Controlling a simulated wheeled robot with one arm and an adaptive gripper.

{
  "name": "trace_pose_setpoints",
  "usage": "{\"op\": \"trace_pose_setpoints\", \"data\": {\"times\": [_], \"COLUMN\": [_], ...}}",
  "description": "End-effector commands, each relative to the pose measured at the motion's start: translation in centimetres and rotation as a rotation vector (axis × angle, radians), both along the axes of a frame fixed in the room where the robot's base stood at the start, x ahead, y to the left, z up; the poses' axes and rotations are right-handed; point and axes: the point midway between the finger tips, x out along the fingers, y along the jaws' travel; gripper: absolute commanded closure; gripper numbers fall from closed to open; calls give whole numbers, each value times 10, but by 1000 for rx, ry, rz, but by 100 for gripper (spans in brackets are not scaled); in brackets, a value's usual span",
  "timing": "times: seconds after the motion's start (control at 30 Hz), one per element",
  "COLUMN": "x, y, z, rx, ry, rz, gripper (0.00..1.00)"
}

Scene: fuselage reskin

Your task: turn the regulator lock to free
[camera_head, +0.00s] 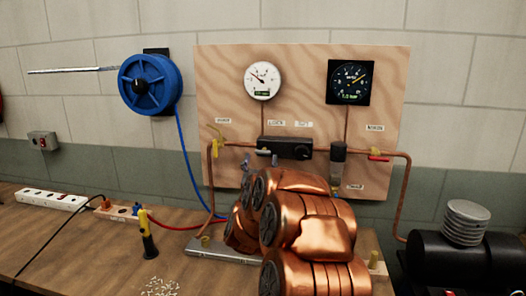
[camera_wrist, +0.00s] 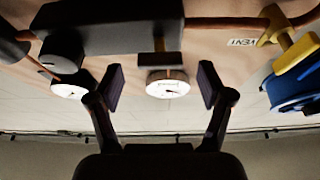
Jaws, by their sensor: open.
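The regulator (camera_head: 285,147) is a dark body with a round knob (camera_head: 302,151) at its right, on a plywood board (camera_head: 380,80). A dark T-shaped tab (camera_wrist: 160,59), possibly the lock, stands out from the regulator. My gripper (camera_wrist: 161,76) is open and empty, its fingertips to either side of the tab in the picture; contact cannot be told. My copper-coloured arm hides much of the board's lower part in the head view.
A white gauge (camera_head: 262,80) and a black gauge (camera_head: 351,82) hang above. A yellow valve (camera_head: 216,143) is left and a red-handled valve (camera_head: 378,157) right, on copper pipes. A blue reel (camera_head: 148,84) is further left.

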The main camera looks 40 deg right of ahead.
Motion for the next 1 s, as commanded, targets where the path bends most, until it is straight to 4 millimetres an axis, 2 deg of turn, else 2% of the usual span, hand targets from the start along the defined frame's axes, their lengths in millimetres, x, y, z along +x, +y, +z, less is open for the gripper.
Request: {"op": "trace_pose_setpoints", "data": {"times": [0.3, 0.63, 1.0], "x": [18, 20, 20], "y": [-27, -30, -29], "z": [16, 15, 15], "rx": [-1, 1, 1], "ry": [-2, 1, 1], "rz": [-1, 1, 1], "gripper": [21, 21, 59]}}
